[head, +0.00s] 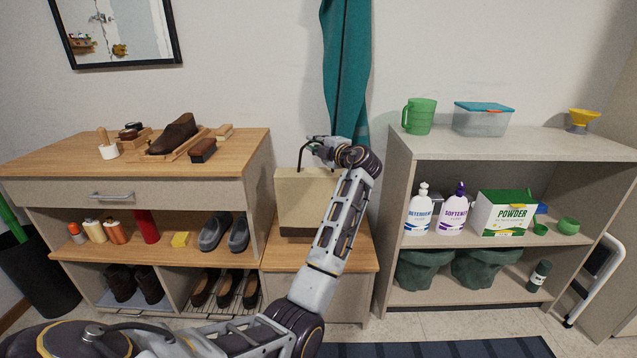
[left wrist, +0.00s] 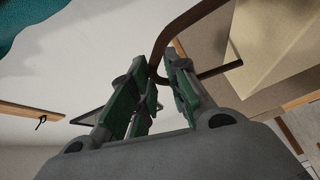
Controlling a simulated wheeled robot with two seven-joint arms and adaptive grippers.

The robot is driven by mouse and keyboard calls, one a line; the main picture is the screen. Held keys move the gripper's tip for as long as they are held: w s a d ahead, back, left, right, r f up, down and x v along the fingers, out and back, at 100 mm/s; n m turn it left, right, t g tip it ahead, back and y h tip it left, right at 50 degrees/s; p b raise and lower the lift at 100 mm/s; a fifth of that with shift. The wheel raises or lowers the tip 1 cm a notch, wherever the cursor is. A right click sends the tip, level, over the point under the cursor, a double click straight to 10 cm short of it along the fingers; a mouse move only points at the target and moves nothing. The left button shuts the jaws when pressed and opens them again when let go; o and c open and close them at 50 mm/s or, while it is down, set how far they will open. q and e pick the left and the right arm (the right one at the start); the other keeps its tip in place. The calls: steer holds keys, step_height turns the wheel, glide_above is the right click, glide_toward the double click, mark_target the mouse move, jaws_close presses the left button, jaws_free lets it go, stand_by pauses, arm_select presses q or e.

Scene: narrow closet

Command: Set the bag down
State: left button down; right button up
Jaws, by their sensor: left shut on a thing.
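A beige bag (head: 298,196) with a brown strap handle stands upright over the low wooden bench (head: 318,258) between the two shelf units. Its lower edge looks at or just above the bench top; I cannot tell if it touches. My left gripper (head: 312,146) is above the bag, shut on its handle. The left wrist view shows the brown handle (left wrist: 188,24) between the green-padded fingers of the gripper (left wrist: 160,72), with the bag's pale body (left wrist: 272,42) at the upper right. My arm hides the bag's right side in the head view. My right gripper is not in view.
A shoe cabinet (head: 258,178) stands close on the left, and a grey shelf unit (head: 395,190) on the right. A teal cloth (head: 346,70) hangs behind the gripper. The front of the bench top is bare. A dark striped mat (head: 440,348) lies on the floor.

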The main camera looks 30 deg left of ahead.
arm_select(q)
step_height(320, 180, down, 2)
steer(key=shift+w, duration=0.1)
steer(key=shift+w+f+b, duration=0.1)
steer(key=shift+f+b, duration=0.2)
steer(key=shift+f, duration=0.05)
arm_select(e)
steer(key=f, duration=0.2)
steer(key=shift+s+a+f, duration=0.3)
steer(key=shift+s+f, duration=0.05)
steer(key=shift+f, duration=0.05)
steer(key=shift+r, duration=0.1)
